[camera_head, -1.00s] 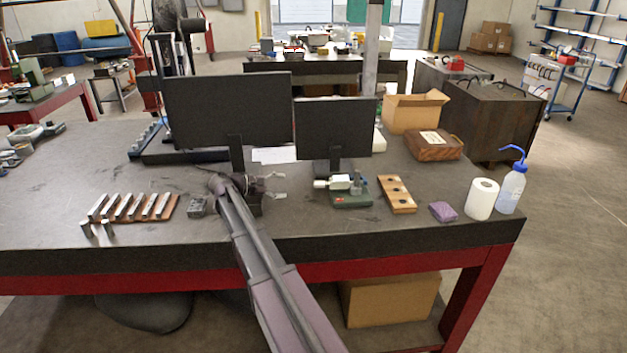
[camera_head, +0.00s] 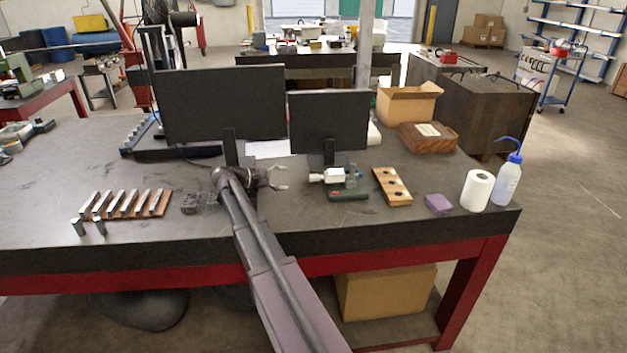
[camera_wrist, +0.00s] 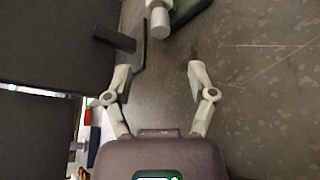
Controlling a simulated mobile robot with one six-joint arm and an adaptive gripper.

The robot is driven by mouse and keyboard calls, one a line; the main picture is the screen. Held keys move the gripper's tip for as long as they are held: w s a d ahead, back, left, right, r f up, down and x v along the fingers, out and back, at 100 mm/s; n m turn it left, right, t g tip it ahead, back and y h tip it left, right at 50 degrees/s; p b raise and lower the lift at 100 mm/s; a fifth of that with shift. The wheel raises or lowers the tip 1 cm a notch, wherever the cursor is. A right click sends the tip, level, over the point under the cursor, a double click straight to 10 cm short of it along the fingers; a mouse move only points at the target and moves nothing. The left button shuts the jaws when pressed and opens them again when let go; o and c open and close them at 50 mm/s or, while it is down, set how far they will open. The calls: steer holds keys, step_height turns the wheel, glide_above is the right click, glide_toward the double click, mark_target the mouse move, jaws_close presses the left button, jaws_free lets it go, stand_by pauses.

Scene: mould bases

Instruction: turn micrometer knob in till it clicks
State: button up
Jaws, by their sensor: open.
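The micrometer (camera_head: 334,175) is white and grey, on a dark green base (camera_head: 348,194) on the workbench. Its knob end (camera_head: 316,177) points left toward my gripper. My gripper (camera_head: 283,178) is open and empty, to the left of the knob with a gap between them. In the wrist view the white knob (camera_wrist: 159,22) is at the top, ahead of the open fingers of my gripper (camera_wrist: 157,72). Part of the green base (camera_wrist: 188,10) shows beside it; the rest of the micrometer is cut off by the frame edge.
Two dark monitors (camera_head: 220,105) (camera_head: 329,122) stand behind the micrometer, and one monitor foot is close to it. A wooden block with holes (camera_head: 392,187), a purple sponge (camera_head: 438,203), a paper roll (camera_head: 477,190) and a wash bottle (camera_head: 508,181) stand to the right. Metal bars (camera_head: 125,203) lie left.

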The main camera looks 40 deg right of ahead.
mark_target(312, 178)
steer(key=b+x, duration=0.2)
steer(key=x, duration=0.8)
steer(key=shift+s+d+f+b, duration=0.1)
steer(key=shift+s+d+b, duration=0.05)
steer(key=shift+d+b, duration=0.2)
jaws_close()
